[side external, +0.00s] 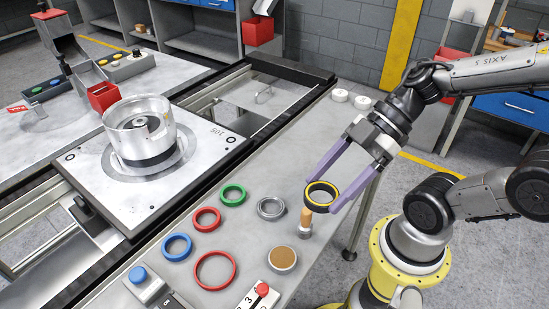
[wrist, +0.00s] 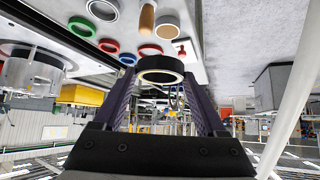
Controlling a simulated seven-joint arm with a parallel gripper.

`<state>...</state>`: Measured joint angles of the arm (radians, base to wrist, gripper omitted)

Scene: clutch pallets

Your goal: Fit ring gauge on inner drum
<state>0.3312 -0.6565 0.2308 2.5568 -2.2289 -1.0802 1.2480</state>
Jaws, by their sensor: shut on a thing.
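My gripper (side external: 321,196) is shut on a black ring with a yellow band (side external: 334,193), which I take as the ring gauge. Its long purple fingers hold the ring across its outside, above the right part of the bench. In the wrist view the ring (wrist: 160,64) sits between the fingertips, its hole open. The silver drum (side external: 121,138) stands upright on a pallet at the left, well apart from the ring. A smaller round hub (side external: 141,124) shows inside its open top; its lower part is hidden. The drum also shows at the left edge of the wrist view (wrist: 36,72).
The square pallet (side external: 207,149) carries the drum. Loose rings lie on the bench: green (side external: 233,203), red (side external: 197,224), blue (side external: 166,253), larger red (side external: 234,272) and grey (side external: 260,214). A wooden-handled tool (side external: 306,217) stands below the held ring. A red bin (side external: 103,104) is behind the drum.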

